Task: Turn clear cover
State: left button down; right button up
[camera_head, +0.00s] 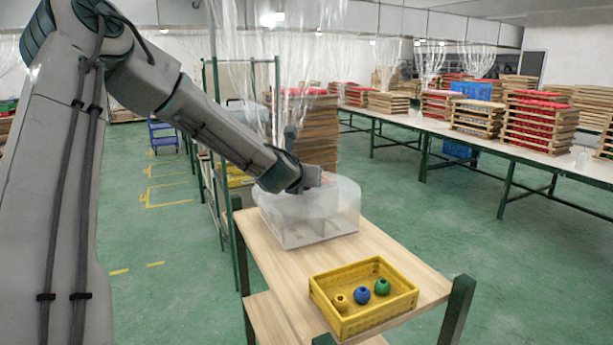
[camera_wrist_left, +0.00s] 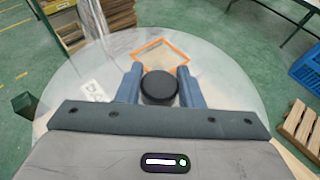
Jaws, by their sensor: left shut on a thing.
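The clear round cover (camera_head: 343,190) lies on top of a translucent tub (camera_head: 318,228) on the wooden table. In the left wrist view the cover (camera_wrist_left: 235,85) fills much of the picture as a wide disc with a black round knob (camera_wrist_left: 159,88) at its middle. My left gripper (camera_wrist_left: 159,72) is shut on the knob, one blue finger on each side. In the head view the left gripper (camera_head: 312,178) is over the cover and its arm hides part of the rim. An orange square outline (camera_wrist_left: 183,42) shows on or through the cover. My right gripper is not in view.
A yellow crate (camera_head: 343,322) with a yellow, a blue and a green ball stands on the near part of the wooden table (camera_head: 272,262). A stack of wooden trays (camera_head: 318,140) rises behind the tub. A green post (camera_head: 457,305) stands at the table's near right corner.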

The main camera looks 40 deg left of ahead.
pick_arm(q)
jog(key=c, duration=1)
grip_release()
jog(key=shift+s, duration=0.1)
jog(key=b+v, duration=0.2)
jog(key=v, duration=0.8)
jog(key=shift+s+d+r, duration=0.15)
jog(key=shift+s+r, duration=0.1)
jog(key=shift+s, duration=0.05)
jog(key=shift+f, duration=0.15)
